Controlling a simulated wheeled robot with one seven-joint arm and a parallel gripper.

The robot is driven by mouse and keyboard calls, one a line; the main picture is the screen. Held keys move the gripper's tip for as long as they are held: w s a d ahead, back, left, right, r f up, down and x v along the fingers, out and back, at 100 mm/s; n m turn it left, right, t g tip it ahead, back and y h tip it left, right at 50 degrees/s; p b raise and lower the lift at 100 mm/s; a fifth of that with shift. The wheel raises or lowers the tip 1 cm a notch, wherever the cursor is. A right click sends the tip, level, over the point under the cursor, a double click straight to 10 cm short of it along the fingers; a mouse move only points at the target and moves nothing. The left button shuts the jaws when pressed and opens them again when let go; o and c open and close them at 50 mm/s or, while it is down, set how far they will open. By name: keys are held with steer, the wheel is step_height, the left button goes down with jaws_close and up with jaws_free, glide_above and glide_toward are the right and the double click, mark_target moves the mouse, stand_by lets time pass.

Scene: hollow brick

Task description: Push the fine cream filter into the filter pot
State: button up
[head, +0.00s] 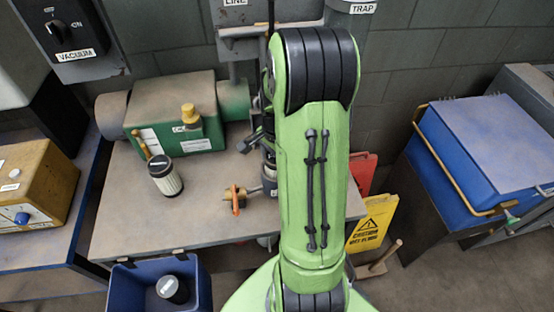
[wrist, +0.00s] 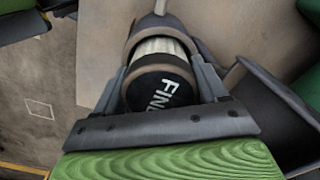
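The fine cream filter (wrist: 155,88) shows in the wrist view, with its black cap lettered "FIN" facing me and its pale pleated body beyond. My gripper (wrist: 162,85) has one finger along each side of the cap and appears shut on it. A dark grey rounded collar, seemingly the filter pot (wrist: 172,22), curves around the filter's far end. Pleats still show between cap and collar; I cannot tell the depth inside. A grey cylinder (head: 269,180) shows beside the arm.
Another black-capped cream filter (head: 166,178) stands on the bench (head: 205,218). A brass valve with an orange handle (head: 236,202) is left of my arm. A yellow caution sign (head: 374,222) stands right.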

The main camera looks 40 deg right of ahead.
steer(key=o, duration=0.5)
step_height(320, 180, up, 16)
steer(key=p, duration=0.4)
steer(key=shift+f, duration=0.1)
steer(key=s+a+r+n+t, duration=0.2)
steer(key=s+a+n, duration=0.1)
steer(key=a+n, duration=0.3)
steer(key=s+a+r+n+t, duration=0.1)
steer(key=s+a+n, duration=0.3)
steer(key=a+n, duration=0.2)
steer(key=s+a+r+n+t, duration=0.2)
steer(key=s+a+n, duration=0.2)
steer(key=a+n, duration=0.2)
steer(key=shift+a+r+t, duration=0.15)
steer(key=shift+a, duration=0.4)
steer(key=shift+a+r+t, duration=0.15)
steer(key=shift+a, duration=0.4)
